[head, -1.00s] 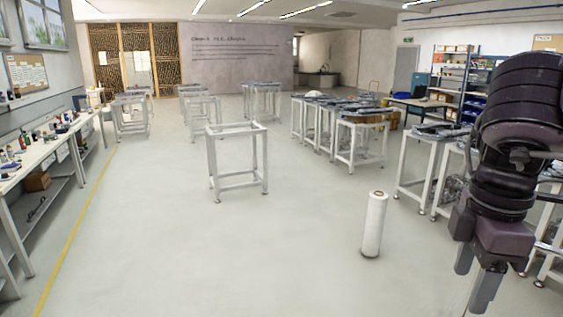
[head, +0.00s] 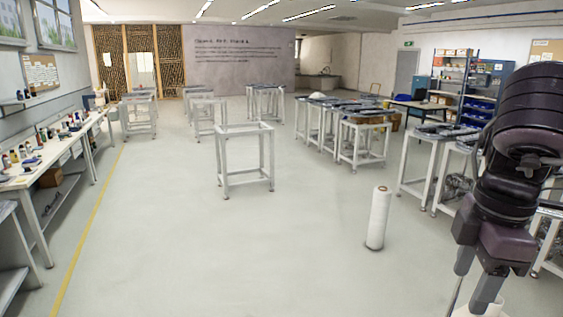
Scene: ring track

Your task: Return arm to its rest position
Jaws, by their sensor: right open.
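My right arm (head: 515,150) hangs down along the right edge of the head view, dark and bent. Its gripper (head: 474,284) points downward near the bottom edge, with its two grey fingers apart. I see nothing held between the fingers. A white rounded object (head: 494,308) shows partly behind the fingertips at the bottom edge; I cannot tell what it is. My left arm and left gripper are not in view.
A white roll (head: 379,218) stands upright on the floor left of my right gripper. An empty white table frame (head: 245,130) stands mid-floor. Loaded tables (head: 430,140) line the right, and a cluttered workbench (head: 20,180) the left.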

